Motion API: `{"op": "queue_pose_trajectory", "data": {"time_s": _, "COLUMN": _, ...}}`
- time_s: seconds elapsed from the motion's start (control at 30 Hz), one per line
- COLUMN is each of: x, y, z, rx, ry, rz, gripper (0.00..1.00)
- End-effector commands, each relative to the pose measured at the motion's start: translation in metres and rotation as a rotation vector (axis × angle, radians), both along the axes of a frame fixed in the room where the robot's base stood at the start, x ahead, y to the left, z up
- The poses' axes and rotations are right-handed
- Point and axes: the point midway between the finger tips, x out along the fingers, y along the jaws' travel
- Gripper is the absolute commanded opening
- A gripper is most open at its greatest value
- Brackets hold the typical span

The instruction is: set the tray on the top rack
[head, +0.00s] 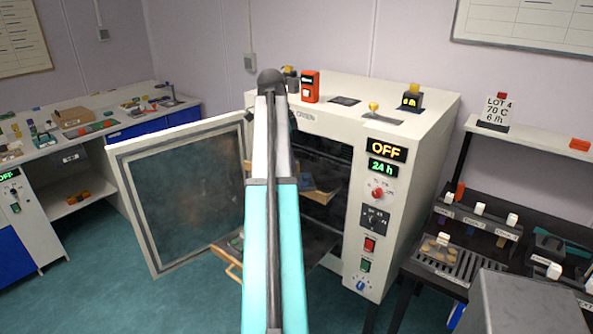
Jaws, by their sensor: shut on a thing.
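The oven (403,185) stands in the middle with its door (180,190) swung open to the left. Inside the dark chamber, a rack edge (328,152) shows high up. A tan, flat piece (322,196) shows at mid-height in the opening, right of my arm. Lower down, a dark flat tray (318,246) sticks out in front of the opening, with a light wooden edge or handle (226,262) at its left and a small green item near it. My teal and white arm crosses in front and covers the middle of these. My gripper is hidden behind it.
The oven panel reads OFF and 24 h. A red device (310,86) and yellow-topped items stand on the oven. A dark bench (478,262) with labelled holders is at right. A cluttered counter (90,140) is at left. Floor shows left of the door.

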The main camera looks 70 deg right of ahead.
Motion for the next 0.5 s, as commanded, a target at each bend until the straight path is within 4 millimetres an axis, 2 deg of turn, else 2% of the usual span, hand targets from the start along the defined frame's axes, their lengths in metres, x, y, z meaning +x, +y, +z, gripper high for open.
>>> {"op": "queue_pose_trajectory", "data": {"time_s": 0.33, "x": 0.0, "y": -0.001, "z": 0.0, "rx": 0.0, "ry": 0.0, "rz": 0.0, "gripper": 0.0}}
{"op": "queue_pose_trajectory", "data": {"time_s": 0.5, "x": 0.0, "y": -0.014, "z": 0.0, "rx": 0.0, "ry": 0.0, "rz": 0.0, "gripper": 0.0}}
